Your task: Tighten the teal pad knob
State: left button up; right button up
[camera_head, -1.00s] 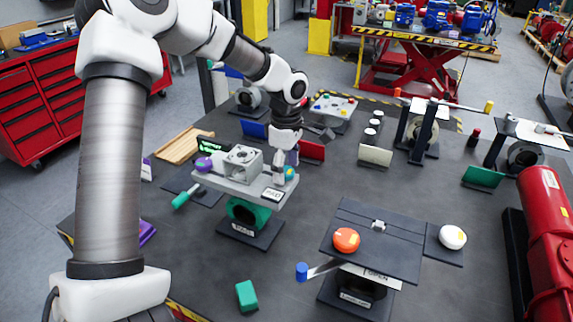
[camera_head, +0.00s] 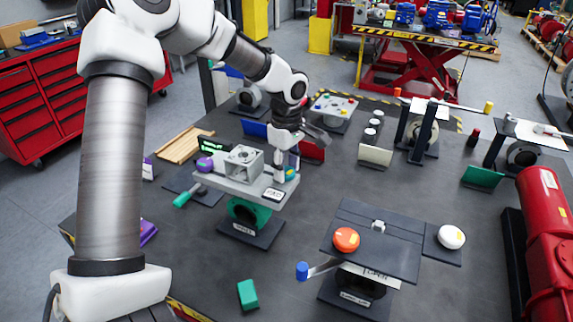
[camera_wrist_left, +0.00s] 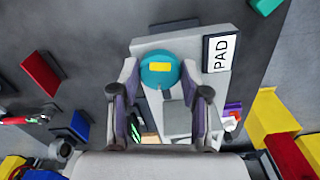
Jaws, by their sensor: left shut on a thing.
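The teal pad knob (camera_head: 291,173) sits at the right end of a grey valve actuator plate (camera_head: 228,184), beside the PAD label (camera_head: 274,194). In the left wrist view the teal knob (camera_wrist_left: 159,69) shows its round top with a yellow mark. My left gripper (camera_head: 287,170) points down over this end of the plate. In the left wrist view its fingers (camera_wrist_left: 159,80) lie on either side of the knob and are shut on it. The far side of the knob is hidden in the head view. My right gripper is not in view.
A purple knob (camera_head: 205,164) and a teal-handled lever (camera_head: 188,195) are at the plate's left end. A second station with an orange knob (camera_head: 346,239) and a white knob (camera_head: 452,237) stands at front right. A green block (camera_head: 247,294) lies in front. Table between is clear.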

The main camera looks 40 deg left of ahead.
pick_arm(q)
jog(key=m+p, duration=0.1)
jog(key=m, duration=0.3)
jog(key=shift+s+f+m+p, duration=0.1)
jog(key=shift+s+m+p, duration=0.05)
jog(key=shift+m+p, duration=0.15)
jog(key=m+p, duration=0.1)
jog(key=m, duration=0.2)
jog(key=shift+m, duration=0.3)
jog(key=m+p, duration=0.2)
jog(key=m, duration=0.2)
jog(key=shift+m+p, duration=0.8)
jog(key=shift+m, duration=0.8)
jog(key=o, duration=1.1)
jog(key=shift+o, duration=0.2)
